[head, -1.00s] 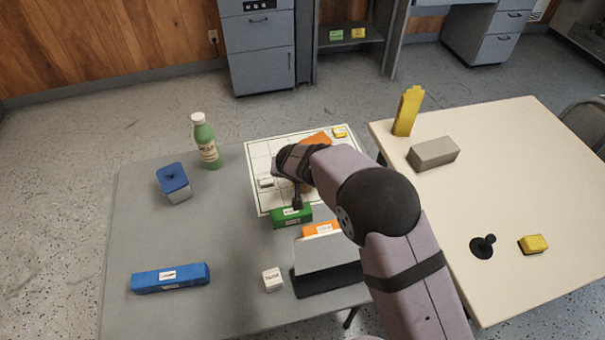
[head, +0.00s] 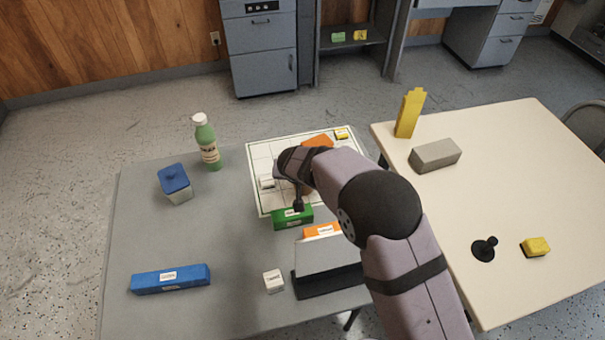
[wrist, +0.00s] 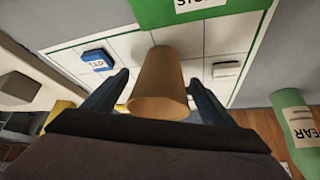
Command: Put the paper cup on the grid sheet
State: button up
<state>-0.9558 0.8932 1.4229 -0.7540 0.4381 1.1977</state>
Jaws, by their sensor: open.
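The brown paper cup (wrist: 160,72) stands between the two fingers of my gripper (wrist: 159,78) in the wrist view, wide end toward the camera. It appears to stand on the grid sheet (wrist: 140,42). The fingers are apart, one on each side of the cup, with a visible gap. In the head view my gripper (head: 298,203) is over the grid sheet (head: 261,152), and my arm hides most of the cup and part of the sheet.
A green block (head: 292,219) lies at the sheet's near edge. A white block (head: 266,182) and a yellow block (head: 342,133) lie on the sheet; a blue block (wrist: 97,60) shows there too. A green bottle (head: 207,145) stands left of it. The grey table's left middle is clear.

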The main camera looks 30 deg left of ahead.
jog(key=b+v, duration=0.1)
jog(key=v, duration=1.1)
jog(key=shift+b, duration=0.4)
jog(key=shift+r, duration=0.15)
jog(key=w+d+r+m+h+p, duration=0.15)
jog(key=d+r, duration=0.25)
jog(key=d, duration=0.5)
jog(key=w+d+r+h+p, duration=0.1)
jog(key=w+d+r+p, duration=0.15)
jog(key=d, duration=0.65)
jog(key=w+d+r+m+h+p, duration=0.1)
jog(key=w+d+r+h, duration=0.2)
jog(key=d, duration=0.5)
jog(key=s+d+f+g+y+b, duration=0.1)
jog(key=s+d+f+g, duration=0.1)
jog(key=s+d+f, duration=0.4)
jog(key=s+d+f+g+b, duration=0.2)
jog(key=s+d, duration=0.2)
jog(key=d, duration=0.5)
jog(key=s+d+f+m+g+y+b, duration=0.25)
jog(key=s+f, duration=0.35)
jog(key=s, duration=0.4)
notch_tip(320, 180, up, 25)
jog(key=p, duration=2.5)
jog(key=shift+n, duration=0.3)
